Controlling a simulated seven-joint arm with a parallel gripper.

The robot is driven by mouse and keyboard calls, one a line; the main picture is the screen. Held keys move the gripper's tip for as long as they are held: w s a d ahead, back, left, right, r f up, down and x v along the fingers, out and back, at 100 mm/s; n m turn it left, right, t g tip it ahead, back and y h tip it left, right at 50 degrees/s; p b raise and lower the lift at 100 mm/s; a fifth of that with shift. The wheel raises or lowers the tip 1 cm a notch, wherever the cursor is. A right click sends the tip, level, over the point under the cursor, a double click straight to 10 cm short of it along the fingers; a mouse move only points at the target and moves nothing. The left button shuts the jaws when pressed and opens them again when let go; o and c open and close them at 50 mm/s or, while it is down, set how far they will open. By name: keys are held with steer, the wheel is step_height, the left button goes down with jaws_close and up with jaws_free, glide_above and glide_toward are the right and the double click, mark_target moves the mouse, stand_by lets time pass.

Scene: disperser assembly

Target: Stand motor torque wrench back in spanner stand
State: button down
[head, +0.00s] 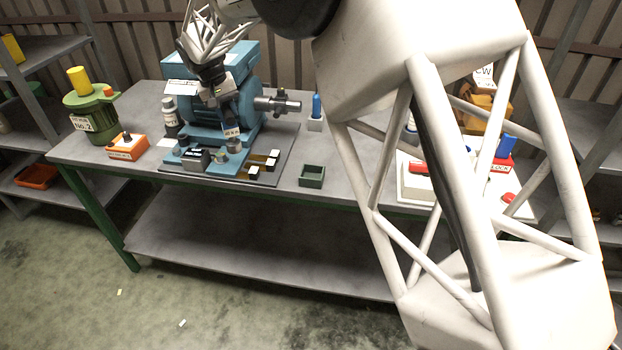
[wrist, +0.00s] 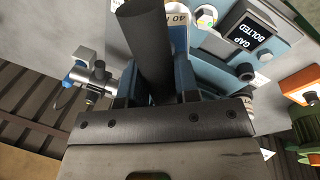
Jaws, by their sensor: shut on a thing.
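My gripper (head: 218,98) is in front of the blue motor unit (head: 190,92), above its base plate. In the wrist view, my gripper (wrist: 152,92) is shut on a thick dark bar, which I take to be the motor torque wrench (wrist: 145,40). A white label reading "40" shows beside the bar; its other end is hidden. A small pale block with an upright blue piece (head: 316,108) stands right of the motor on the bench; I cannot tell whether it is the spanner stand.
The grey bench (head: 330,150) holds an orange box (head: 127,147), a green canister (head: 90,112), a white bottle (head: 170,117) and a small dark green tray (head: 312,176). A grey shaft fitting (head: 278,103) juts right from the motor. My arm hides much of the right side.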

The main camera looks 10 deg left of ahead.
steer(key=s+d+f+m, duration=0.1)
steer(key=s+d, duration=0.4)
steer(key=d, duration=0.5)
steer(key=s+d+m, duration=0.3)
steer(key=s+d, duration=0.1)
steer(key=d, duration=0.6)
steer(key=s+d+f+m+g, duration=0.1)
steer(key=s+d, duration=0.4)
steer(key=d, duration=0.5)
steer(key=shift+s+d+f+m, duration=0.3)
steer(key=shift+d+f+m, duration=0.1)
steer(key=shift+m, duration=0.3)
steer(key=shift+w, duration=0.1)
steer(key=w+a, duration=0.3)
steer(key=w, duration=0.4)
steer(key=w+a+f, duration=0.1)
steer(key=w+a, duration=0.2)
steer(key=w, duration=0.4)
steer(key=shift+w+a+f, duration=0.2)
steer(key=shift+a, duration=0.15)
steer(key=shift+f, duration=1.85)
steer(key=c, duration=0.8)
jaws_free()
steer(key=shift+c, duration=0.2)
